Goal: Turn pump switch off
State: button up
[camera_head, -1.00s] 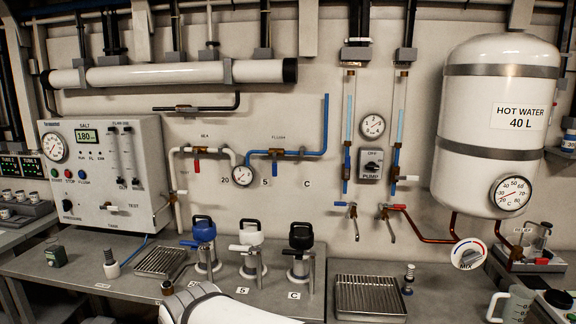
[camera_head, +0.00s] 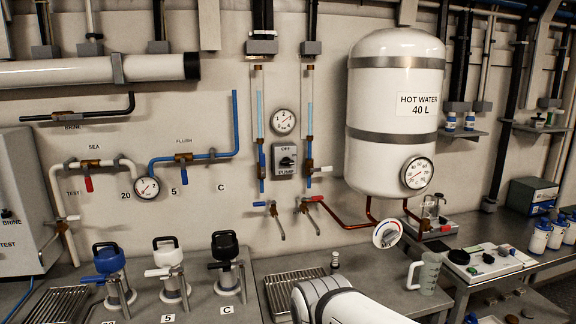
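The pump switch (camera_head: 286,161) is a black rotary knob on a small grey box on the back wall. The box reads OFF above the knob and PUMP below it. It sits under a round pressure gauge (camera_head: 284,121), between two clear vertical tubes. The exact angle of the knob is too small to tell. My white arm enters at the bottom centre, below and in front of the switch and apart from it. My gripper is not visible in this view.
A white hot water tank (camera_head: 396,113) hangs right of the switch, with a red pipe and MIX dial (camera_head: 387,233) below. Taps (camera_head: 307,215) jut out under the tubes. Three lidded vessels and a drip tray (camera_head: 283,289) stand on the bench. The wall before the switch is clear.

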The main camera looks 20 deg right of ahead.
aim_at(286, 161)
jog(key=z, duration=0.05)
jog(key=i, duration=1)
jog(key=z, duration=0.05)
